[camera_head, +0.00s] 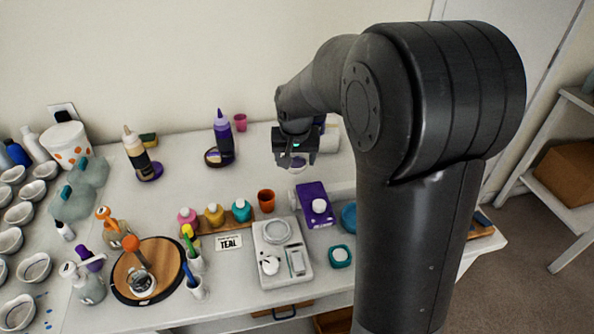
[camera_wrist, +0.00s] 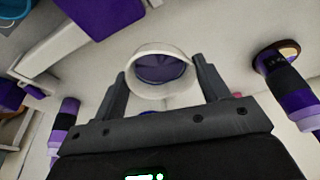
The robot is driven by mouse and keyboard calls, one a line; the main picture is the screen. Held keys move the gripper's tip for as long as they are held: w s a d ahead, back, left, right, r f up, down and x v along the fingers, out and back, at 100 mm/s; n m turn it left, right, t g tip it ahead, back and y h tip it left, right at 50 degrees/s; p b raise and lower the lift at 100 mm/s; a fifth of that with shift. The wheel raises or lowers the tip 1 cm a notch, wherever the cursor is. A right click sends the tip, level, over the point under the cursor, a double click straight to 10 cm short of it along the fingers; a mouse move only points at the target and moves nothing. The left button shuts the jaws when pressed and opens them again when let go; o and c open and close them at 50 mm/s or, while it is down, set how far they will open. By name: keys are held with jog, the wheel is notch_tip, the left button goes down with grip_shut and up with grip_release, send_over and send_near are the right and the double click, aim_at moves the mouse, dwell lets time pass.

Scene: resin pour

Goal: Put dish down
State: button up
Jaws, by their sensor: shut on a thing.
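My gripper (camera_head: 296,158) is above the back middle of the table, with its fingers pointing down in the head view. In the wrist view my gripper (camera_wrist: 164,85) has its two fingers on either side of a small round white dish (camera_wrist: 188,88) and is shut on it. The dish has purple in its bowl. In the head view the dish (camera_head: 298,168) is small and partly hidden by the gripper. It appears held above the table, though the exact gap is hard to tell.
A purple squeeze bottle (camera_head: 223,140) stands to the left of the gripper. Several white cups (camera_head: 33,268) fill the left side. The table (camera_head: 190,110) has bare patches behind.

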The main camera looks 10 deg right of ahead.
notch_tip(320, 180, up, 14)
jog(key=w+d+r+m, duration=0.1)
jog(key=w+d+r, duration=0.1)
jog(key=w+d, duration=0.75)
jog(key=w+d+m, duration=0.1)
jog(key=w+d, duration=0.1)
jog(key=d, duration=0.5)
jog(key=w+d+m, duration=0.1)
jog(key=w+d, duration=0.2)
jog(key=d, duration=0.4)
jog(key=s+d+f+m+h, duration=0.1)
jog(key=d+f+m, duration=0.1)
jog(key=d, duration=2)
notch_tip(320, 180, down, 11)
jog(key=shift+g, duration=0.4)
jog(key=w+a+f, duration=0.2)
jog(key=w, duration=0.1)
jog(key=w+a+f, duration=0.2)
jog(key=w, duration=0.1)
jog(key=w+a+f, duration=0.2)
jog(key=w+f, duration=0.1)
jog(key=shift+w+a, duration=0.2)
jog(key=shift+a, duration=0.1)
jog(key=shift+f, duration=2)
